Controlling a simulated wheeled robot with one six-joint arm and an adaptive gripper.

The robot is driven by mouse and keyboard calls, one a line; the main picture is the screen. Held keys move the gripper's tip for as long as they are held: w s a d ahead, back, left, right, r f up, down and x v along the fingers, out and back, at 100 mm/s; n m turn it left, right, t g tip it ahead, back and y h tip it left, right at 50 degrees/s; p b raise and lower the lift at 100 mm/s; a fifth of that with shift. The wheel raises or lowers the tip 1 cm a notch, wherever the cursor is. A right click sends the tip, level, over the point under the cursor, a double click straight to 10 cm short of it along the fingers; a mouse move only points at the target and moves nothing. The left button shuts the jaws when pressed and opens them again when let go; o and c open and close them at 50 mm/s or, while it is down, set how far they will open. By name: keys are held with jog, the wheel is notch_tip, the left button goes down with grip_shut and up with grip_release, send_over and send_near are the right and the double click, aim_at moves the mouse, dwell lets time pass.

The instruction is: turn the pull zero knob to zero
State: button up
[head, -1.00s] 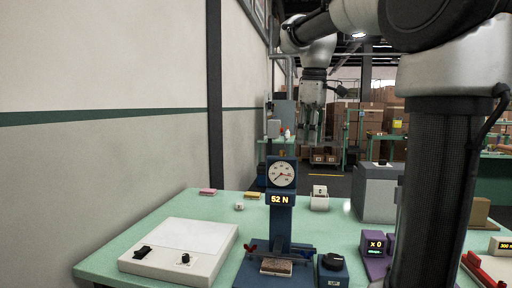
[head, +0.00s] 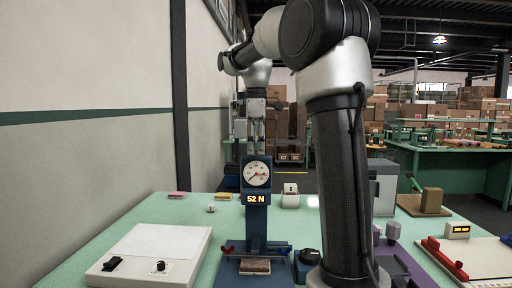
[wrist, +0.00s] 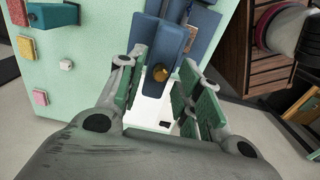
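The blue pull tester (head: 257,222) stands on the green table with a round white dial (head: 257,174) and a display reading 52 N. In the wrist view, a small brass knob (wrist: 161,73) sits on the end of a blue housing (wrist: 160,40); I cannot tell for certain whether it is the zero knob. My gripper (head: 255,140) hangs just above and behind the dial. In the wrist view its two green-padded fingers (wrist: 157,92) are apart, with the knob between and beyond them; I see no contact. The knob is hidden in the head view.
A white panel box (head: 150,255) with black controls lies left of the tester. A black knob on a blue box (head: 308,258) stands right of it. Small coloured blocks (head: 223,196) and a white block (head: 290,196) lie at the table's back. A grey cabinet (head: 384,188) stands at right.

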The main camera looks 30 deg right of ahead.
jog(key=shift+f, duration=0.15)
grip_shut()
